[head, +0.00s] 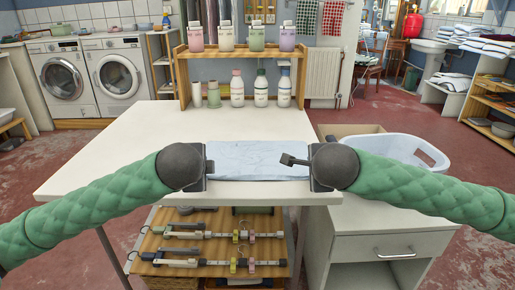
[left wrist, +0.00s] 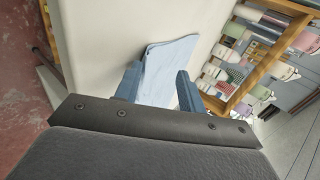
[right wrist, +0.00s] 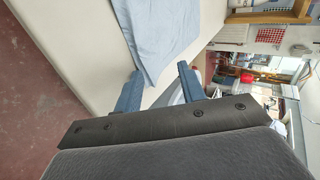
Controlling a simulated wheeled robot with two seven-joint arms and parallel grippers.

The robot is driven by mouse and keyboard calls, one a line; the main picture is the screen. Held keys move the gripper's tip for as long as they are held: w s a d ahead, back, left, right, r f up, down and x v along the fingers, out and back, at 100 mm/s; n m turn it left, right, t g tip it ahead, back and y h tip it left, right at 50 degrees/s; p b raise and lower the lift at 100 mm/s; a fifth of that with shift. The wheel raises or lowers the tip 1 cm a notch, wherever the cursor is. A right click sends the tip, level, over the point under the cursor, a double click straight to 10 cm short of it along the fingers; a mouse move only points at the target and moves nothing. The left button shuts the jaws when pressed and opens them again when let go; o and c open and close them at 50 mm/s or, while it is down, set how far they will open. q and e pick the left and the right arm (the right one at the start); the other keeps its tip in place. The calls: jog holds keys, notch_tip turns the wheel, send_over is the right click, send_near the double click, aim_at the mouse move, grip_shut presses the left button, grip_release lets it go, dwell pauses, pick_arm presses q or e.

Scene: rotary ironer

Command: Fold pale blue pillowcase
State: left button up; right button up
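The pale blue pillowcase (head: 258,160) lies as a flat rectangle near the front edge of the white table (head: 110,160). My left gripper (head: 205,165) is at its left end and my right gripper (head: 312,165) is at its right end. In the left wrist view the fingers (left wrist: 158,88) stand apart with the pillowcase (left wrist: 165,65) beyond and between them. In the right wrist view the fingers (right wrist: 158,88) stand apart, with the pillowcase (right wrist: 165,35) just beyond them. Neither gripper visibly pinches cloth.
A wooden shelf (head: 240,52) with several bottles stands at the table's back. A white laundry basket (head: 385,150) and a drawer cabinet (head: 385,240) are at the right. A lower shelf (head: 215,250) with hangers is under the table. The table's left side is clear.

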pick_arm(q)
jog(key=s+r, duration=0.5)
jog(key=r, duration=0.3)
jog(key=shift+s+r, duration=0.3)
jog(key=shift+s, duration=0.1)
pick_arm(e)
jog(key=s+r, duration=0.5)
jog(key=r, duration=0.3)
jog(key=shift+s+r, duration=0.3)
jog(key=shift+s, duration=0.1)
